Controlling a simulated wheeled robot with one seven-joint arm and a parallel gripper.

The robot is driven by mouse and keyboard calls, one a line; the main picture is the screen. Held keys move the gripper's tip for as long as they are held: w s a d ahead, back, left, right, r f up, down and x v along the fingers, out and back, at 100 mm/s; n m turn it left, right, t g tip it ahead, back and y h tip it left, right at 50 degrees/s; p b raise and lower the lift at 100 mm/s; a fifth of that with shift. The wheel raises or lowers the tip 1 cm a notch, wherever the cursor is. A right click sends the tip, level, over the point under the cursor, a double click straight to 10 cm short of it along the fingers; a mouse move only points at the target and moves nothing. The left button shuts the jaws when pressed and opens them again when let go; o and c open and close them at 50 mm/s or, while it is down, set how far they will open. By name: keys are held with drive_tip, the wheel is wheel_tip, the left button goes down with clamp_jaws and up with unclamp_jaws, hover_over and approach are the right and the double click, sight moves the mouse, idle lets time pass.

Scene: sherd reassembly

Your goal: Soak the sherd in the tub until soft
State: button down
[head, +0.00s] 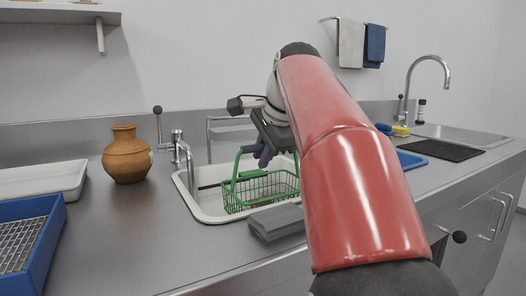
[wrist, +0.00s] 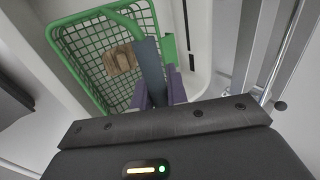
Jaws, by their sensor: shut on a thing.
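The white tub (head: 207,206) is set in the counter, and part of it is hidden behind my arm. A green wire basket (head: 262,190) is at the tub's opening; I cannot tell how deep it sits or whether it touches water. My gripper (head: 264,157) is shut on the basket's handle (head: 239,163). In the wrist view the gripper's purple fingers (wrist: 160,88) close around a dark grip on the handle. The brown sherd (wrist: 122,60) lies inside the basket (wrist: 88,52) in the wrist view.
A tap (head: 178,150) and a brown pot (head: 127,156) stand left of the tub. A grey folded cloth (head: 277,222) lies at the front. A blue tray with a mesh (head: 25,240) is at the left edge. The counter between tray and tub is clear.

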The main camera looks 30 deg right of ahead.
drive_tip(key=shift+f+b, duration=1.45)
drive_tip(key=shift+f, duration=0.8)
idle(5.8)
